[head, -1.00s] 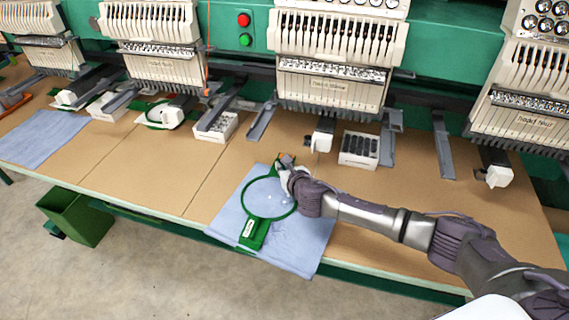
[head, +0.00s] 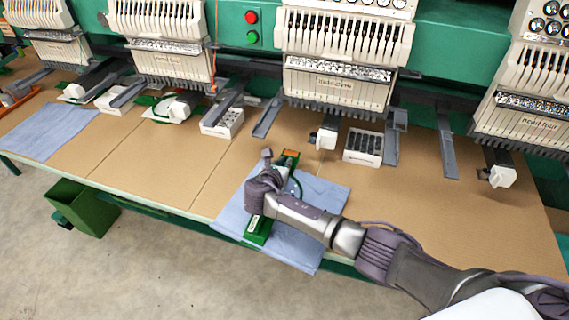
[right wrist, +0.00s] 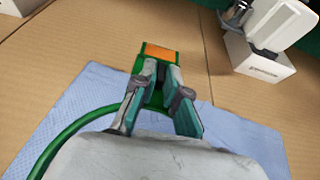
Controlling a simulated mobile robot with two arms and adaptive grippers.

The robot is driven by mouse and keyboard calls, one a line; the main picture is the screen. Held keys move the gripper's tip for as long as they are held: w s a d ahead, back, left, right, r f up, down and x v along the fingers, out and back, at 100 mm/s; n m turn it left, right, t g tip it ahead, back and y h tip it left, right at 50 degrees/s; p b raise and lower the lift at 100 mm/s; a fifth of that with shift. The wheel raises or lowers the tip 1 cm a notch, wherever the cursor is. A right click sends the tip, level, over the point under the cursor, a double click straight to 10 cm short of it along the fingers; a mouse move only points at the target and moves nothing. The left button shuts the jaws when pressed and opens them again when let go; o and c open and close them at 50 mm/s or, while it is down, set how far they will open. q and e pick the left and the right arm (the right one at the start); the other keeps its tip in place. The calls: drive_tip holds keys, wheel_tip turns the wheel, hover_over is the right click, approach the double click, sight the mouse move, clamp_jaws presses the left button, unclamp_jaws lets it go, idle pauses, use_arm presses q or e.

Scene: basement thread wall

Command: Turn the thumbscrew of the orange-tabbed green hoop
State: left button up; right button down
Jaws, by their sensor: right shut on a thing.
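The green hoop (head: 300,188) lies on a blue cloth (head: 325,200) on the table. Its orange-tabbed block (head: 290,155) is at the far side, and a green bracket (head: 259,230) is at the near side. My right gripper (head: 283,167) is at the orange-tabbed end, and its wrist covers much of the ring. In the right wrist view, the two fingers (right wrist: 160,80) close together just in front of the orange tab (right wrist: 160,53). They are shut on the thumbscrew, which is mostly hidden between them. The ring (right wrist: 72,128) curves away to the left. My left gripper is not in view.
A white box of dark spools (head: 362,147) stands right of the hoop. Another white box (head: 222,122) is behind it to the left. Embroidery heads (head: 340,85) and grey arms overhang the back. Bare table (head: 160,165) is free on the left.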

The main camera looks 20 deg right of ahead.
idle(0.4)
drive_tip(key=c, duration=1.2)
unclamp_jaws()
drive_tip(key=v, duration=1.2)
drive_tip(key=shift+a, duration=0.15)
drive_tip(key=shift+w, duration=0.1)
